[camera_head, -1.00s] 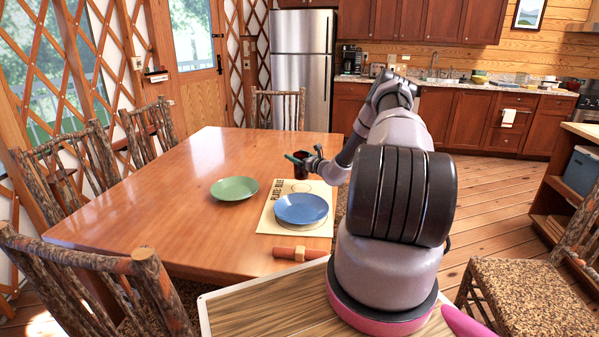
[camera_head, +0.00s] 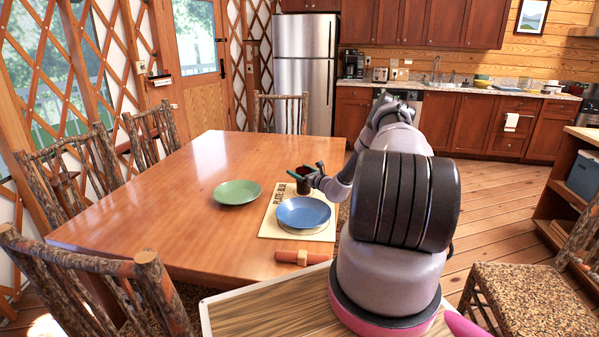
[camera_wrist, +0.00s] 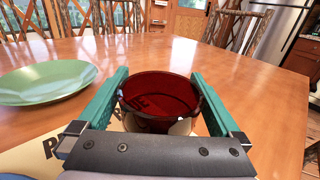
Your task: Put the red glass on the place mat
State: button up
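The red glass (camera_head: 304,184) is dark red and upright at the far end of the cream place mat (camera_head: 266,227). In the wrist view the glass (camera_wrist: 158,95) sits between the two teal fingers of my gripper (camera_wrist: 160,82), which are shut on its sides near the rim. Mat lettering shows through the glass. I cannot tell whether its base touches the mat. In the head view my gripper (camera_head: 305,176) reaches over the mat from the right. The mat (camera_wrist: 28,158) also shows in the wrist view, with printed letters.
A blue plate (camera_head: 303,212) lies on the near part of the mat. A green plate (camera_head: 237,192) lies left of the mat. An orange-brown cylindrical object (camera_head: 300,258) lies near the table's front edge. The left and far table (camera_head: 180,170) is clear. Chairs stand around it.

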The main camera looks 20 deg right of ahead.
jog(key=shift+r, duration=0.15)
jog(key=v, duration=1.2)
jog(key=s+a+r+n+g+y, duration=0.2)
jog(key=a+r+n+g+y, duration=0.25)
jog(key=a+r+n, duration=0.55)
jog(key=s+a+r+n+g+y, duration=0.25)
jog(key=a+r+n+g, duration=0.2)
jog(key=a+r, duration=0.65)
jog(key=s+a+r+n+g+h, duration=0.3)
jog(key=s+a+r+n, duration=0.15)
jog(key=s+r, duration=0.5)
jog(key=s+a+r+n+g+h, duration=0.25)
jog(key=s+r+n, duration=0.25)
jog(key=s+r, duration=0.5)
jog(key=s+d+r+n+t+h, duration=0.1)
jog(key=s+r+n+t+h, duration=0.1)
jog(key=s, duration=0.5)
jog(key=s+d+r+n+t+h, duration=0.2)
jog(key=s+r, duration=0.1)
jog(key=s, duration=0.5)
jog(key=shift+s+r+n, duration=0.25)
jog(key=shift+s+n, duration=0.05)
jog(key=shift+s, duration=0.05)
